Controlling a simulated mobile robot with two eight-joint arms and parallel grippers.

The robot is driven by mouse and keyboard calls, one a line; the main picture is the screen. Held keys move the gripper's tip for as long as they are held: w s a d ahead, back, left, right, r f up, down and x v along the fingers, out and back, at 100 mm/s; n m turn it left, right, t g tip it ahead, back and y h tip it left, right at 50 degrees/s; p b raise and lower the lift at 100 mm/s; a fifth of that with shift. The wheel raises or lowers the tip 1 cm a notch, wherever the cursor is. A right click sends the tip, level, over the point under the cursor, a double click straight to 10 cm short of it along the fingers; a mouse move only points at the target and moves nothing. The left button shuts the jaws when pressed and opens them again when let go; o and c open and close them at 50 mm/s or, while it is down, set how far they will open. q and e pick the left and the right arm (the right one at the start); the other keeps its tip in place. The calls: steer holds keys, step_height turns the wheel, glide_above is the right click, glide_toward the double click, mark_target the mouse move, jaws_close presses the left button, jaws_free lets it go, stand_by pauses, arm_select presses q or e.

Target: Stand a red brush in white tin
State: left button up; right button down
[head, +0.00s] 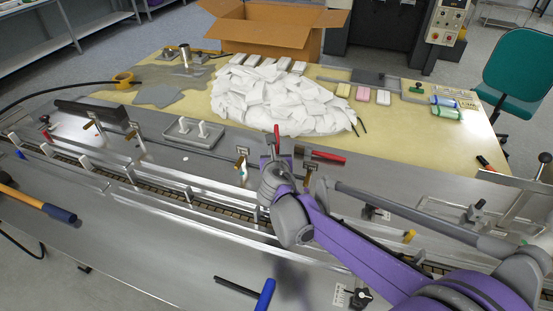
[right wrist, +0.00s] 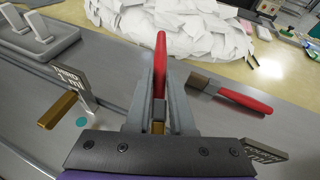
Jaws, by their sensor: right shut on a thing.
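My right gripper (head: 277,155) is shut on a red brush (head: 277,134), whose red handle points up from between the fingers. In the right wrist view, the red handle (right wrist: 160,62) stands between the grey fingers (right wrist: 159,108), with a brown and grey part lower down. A second red-handled brush (head: 328,157) lies on the metal surface just right of the gripper; it also shows in the right wrist view (right wrist: 243,99). A pale upright cylinder (head: 185,56) stands at the back left; I cannot tell whether it is the white tin. My left gripper is out of view.
A conveyor channel (head: 140,200) runs along the metal machine.

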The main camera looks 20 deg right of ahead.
steer(key=shift+f, duration=1.7)
steer(key=shift+f+b, duration=0.15)
steer(key=shift+b, duration=0.25)
steer(key=c, duration=0.8)
jaws_free()
